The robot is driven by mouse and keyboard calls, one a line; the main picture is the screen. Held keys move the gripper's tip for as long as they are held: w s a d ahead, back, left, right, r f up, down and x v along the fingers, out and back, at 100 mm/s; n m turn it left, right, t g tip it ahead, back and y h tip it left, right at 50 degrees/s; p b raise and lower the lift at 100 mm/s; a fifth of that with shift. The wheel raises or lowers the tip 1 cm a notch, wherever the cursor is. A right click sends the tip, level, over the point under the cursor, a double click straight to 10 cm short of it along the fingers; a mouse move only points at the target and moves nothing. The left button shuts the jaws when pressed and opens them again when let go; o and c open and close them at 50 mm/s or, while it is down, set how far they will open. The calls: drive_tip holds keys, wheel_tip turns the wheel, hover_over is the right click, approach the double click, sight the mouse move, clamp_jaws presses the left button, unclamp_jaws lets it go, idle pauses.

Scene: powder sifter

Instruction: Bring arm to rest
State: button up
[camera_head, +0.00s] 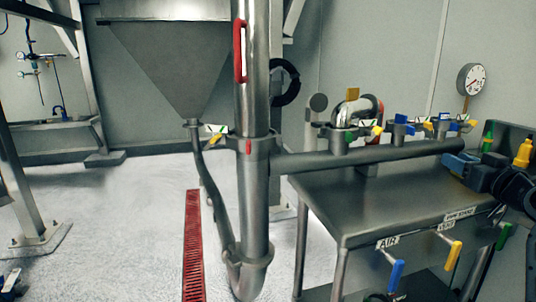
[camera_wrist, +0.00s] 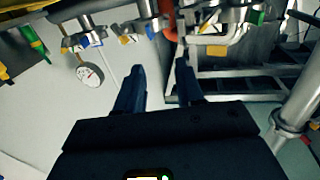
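My gripper (camera_wrist: 160,70) shows in the wrist view with its two dark blue fingers apart and nothing between them. In the head view my dark arm comes in at the right edge. The blue end of my gripper (camera_head: 457,163) is there above the right part of the steel table (camera_head: 370,205), close to the valve pipework. I cannot tell from the head view whether it touches anything. In the wrist view, valves with coloured handles (camera_wrist: 130,38) lie beyond the fingertips, apart from them as far as I can see.
A round gauge (camera_head: 471,79) stands behind the table. A horizontal pipe (camera_head: 370,157) runs over the table to a vertical steel pipe (camera_head: 252,100). Blue (camera_head: 397,275) and yellow (camera_head: 453,255) handles hang at the table front. White floor at left is mostly clear, with a red drain (camera_head: 193,245).

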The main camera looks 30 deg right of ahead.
drive_tip(key=shift+m+g+y, duration=0.4)
drive_tip(key=shift+m+g, duration=0.1)
drive_tip(key=shift+m, duration=0.2)
drive_tip(key=a+f, duration=0.4)
drive_tip(key=a, duration=0.1)
drive_tip(key=a+f, duration=0.4)
drive_tip(key=a, duration=0.1)
drive_tip(key=w+a+f+p, duration=0.1)
drive_tip(key=a+f, duration=0.4)
drive_tip(key=shift+a, duration=0.35)
drive_tip(key=s+a+f+n+y+p, duration=0.1)
drive_tip(key=s+a+f, duration=0.3)
drive_tip(key=s+a, duration=0.6)
drive_tip(key=s+a+f+n+y+p, duration=0.1)
drive_tip(key=s+a+f+y, duration=0.15)
drive_tip(key=s+a, duration=0.75)
drive_tip(key=s+a+r+n+y+p, duration=0.1)
drive_tip(key=s+a+r+n+y, duration=0.2)
drive_tip(key=s+a+r, duration=0.3)
drive_tip(key=s+a+n, duration=0.1)
drive_tip(key=s+a, duration=0.3)
drive_tip(key=shift+a+g, duration=0.3)
drive_tip(key=shift+d+f, duration=0.1)
